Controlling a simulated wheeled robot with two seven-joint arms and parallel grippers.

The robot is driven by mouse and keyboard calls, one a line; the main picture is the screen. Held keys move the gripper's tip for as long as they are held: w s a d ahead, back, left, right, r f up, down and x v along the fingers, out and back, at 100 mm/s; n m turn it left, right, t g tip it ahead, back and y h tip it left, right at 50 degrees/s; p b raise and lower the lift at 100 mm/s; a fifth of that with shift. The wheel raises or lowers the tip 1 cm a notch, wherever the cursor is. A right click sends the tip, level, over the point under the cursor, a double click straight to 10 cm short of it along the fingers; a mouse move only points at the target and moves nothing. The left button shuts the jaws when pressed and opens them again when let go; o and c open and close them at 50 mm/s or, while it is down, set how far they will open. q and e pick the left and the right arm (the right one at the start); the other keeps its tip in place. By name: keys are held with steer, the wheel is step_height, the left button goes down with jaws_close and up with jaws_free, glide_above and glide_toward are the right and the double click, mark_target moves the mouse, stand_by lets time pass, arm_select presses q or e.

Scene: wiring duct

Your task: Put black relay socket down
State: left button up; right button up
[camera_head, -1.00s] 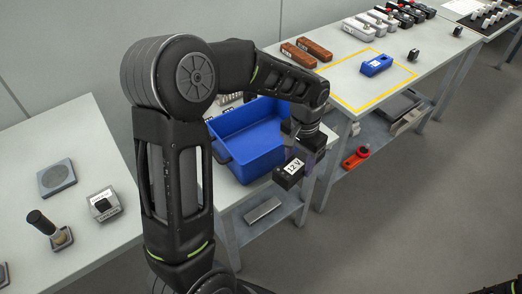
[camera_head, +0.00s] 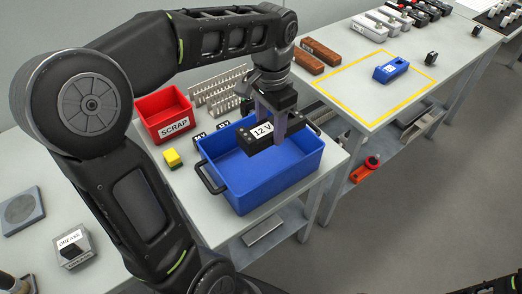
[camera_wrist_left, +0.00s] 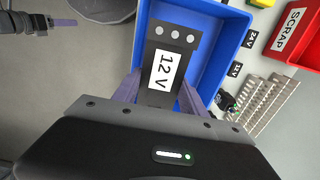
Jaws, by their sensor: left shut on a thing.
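The black relay socket (camera_head: 274,142) carries a white "12 V" label. My left gripper (camera_head: 277,124) is shut on it and holds it above the blue bin (camera_head: 227,188). In the left wrist view the socket (camera_wrist_left: 158,98) sits between the two fingers, its label and several round silver contacts facing the camera. The blue bin (camera_wrist_left: 232,18) is below and behind it there. The part of the bin under the socket is hidden.
A blue part (camera_head: 391,69) lies inside a yellow-outlined area on the right table. A GREASE box (camera_head: 74,248) is at the lower left.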

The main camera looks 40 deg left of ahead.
arm_select(q)
steer(key=shift+w+a, duration=0.2)
steer(key=shift+w, duration=0.1)
steer(key=shift+s+d+r, duration=0.1)
steer(key=shift+s+d, duration=0.1)
steer(key=shift+s, duration=0.1)
glide_toward(269, 170)
steer(key=shift+s+d+f+b, duration=0.15)
steer(key=shift+s+d+f, duration=0.2)
steer(key=shift+s+f, duration=0.2)
steer(key=shift+s+d+f+b, duration=0.15)
steer(key=shift+s+d+f, duration=0.2)
steer(key=shift+s, duration=0.2)
steer(key=shift+f, duration=2.3)
steer(key=shift+f, duration=0.1)
steer(key=o, duration=1.1)
steer(key=shift+o, duration=0.2)
